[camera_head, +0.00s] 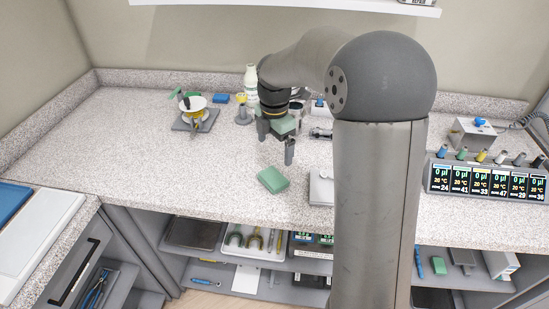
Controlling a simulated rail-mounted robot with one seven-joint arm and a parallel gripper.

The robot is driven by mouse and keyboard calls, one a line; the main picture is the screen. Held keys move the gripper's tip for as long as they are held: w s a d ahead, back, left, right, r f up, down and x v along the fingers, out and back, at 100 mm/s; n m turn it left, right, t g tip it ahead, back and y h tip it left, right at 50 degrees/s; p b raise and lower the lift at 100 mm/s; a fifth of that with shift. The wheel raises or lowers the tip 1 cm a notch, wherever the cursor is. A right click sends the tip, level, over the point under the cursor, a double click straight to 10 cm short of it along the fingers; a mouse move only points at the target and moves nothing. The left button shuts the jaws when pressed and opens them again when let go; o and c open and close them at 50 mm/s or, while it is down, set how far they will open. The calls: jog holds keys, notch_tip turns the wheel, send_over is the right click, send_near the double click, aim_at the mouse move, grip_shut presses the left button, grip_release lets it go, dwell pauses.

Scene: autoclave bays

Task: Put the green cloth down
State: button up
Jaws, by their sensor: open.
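A folded green cloth (273,179) lies flat on the speckled counter (130,150), near its front edge. My gripper (276,140) points down above and behind the cloth in the picture, with its two fingers spread apart. The gripper appears clear of the cloth. A paler green piece (286,125) shows beside the fingers; I cannot tell whether it is behind the gripper or part of it. My arm hides part of the counter to the right.
A spool on a grey stand (195,115) and a blue block (221,98) stand to the left. A white bottle (251,78) is behind the gripper. A grey box (321,188) sits right of the cloth. The left counter is clear.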

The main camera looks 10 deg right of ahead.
jog(key=s+m, duration=2.2)
jog(key=s, duration=0.6)
jog(key=shift+a+f+t, duration=0.15)
jog(key=shift+a+t, duration=0.1)
jog(key=shift+t, duration=0.15)
jog(key=shift+o, duration=0.2)
